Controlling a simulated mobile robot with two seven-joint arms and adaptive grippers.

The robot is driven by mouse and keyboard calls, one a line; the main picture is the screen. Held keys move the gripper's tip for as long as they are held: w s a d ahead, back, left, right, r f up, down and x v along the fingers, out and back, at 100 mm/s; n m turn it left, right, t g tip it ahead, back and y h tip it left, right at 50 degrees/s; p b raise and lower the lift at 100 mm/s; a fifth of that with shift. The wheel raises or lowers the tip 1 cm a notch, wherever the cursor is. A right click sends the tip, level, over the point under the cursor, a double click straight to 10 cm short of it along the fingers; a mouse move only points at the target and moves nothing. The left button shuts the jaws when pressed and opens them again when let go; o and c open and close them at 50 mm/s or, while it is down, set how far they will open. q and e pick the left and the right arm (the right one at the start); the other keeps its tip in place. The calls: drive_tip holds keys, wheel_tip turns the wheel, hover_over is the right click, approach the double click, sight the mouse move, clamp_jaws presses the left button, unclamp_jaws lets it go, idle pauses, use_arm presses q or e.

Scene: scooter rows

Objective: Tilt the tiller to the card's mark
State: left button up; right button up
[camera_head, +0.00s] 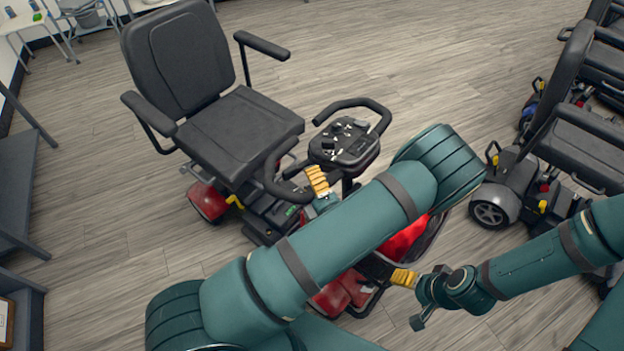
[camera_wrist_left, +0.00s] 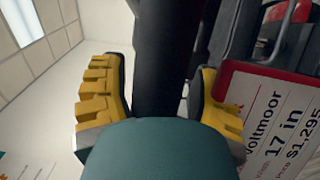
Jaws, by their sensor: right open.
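The scooter's tiller (camera_head: 344,142), with a black looped handlebar and a control panel, stands in front of its black seat (camera_head: 242,124). My left gripper (camera_head: 318,182) is at the left loop of the handlebar. In the left wrist view its yellow-padded fingers (camera_wrist_left: 160,100) stand on both sides of a black bar (camera_wrist_left: 162,55), with narrow gaps showing. The price card (camera_wrist_left: 283,125), with a red border, reads "Voltmoor 17 in" and shows at the right there; its mark cannot be made out. My right gripper (camera_head: 404,278) is open beside the scooter's red front; my left arm hides part of it.
Other dark scooters (camera_head: 565,150) stand in a row at the right. A grey shelf (camera_head: 22,190) is at the left edge, and a white table (camera_head: 20,22) is at the far left. The wood floor (camera_head: 430,50) behind the tiller is clear.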

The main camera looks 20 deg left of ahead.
use_arm(q)
drive_tip(key=v, duration=1.2)
drive_tip(key=shift+f, duration=0.1)
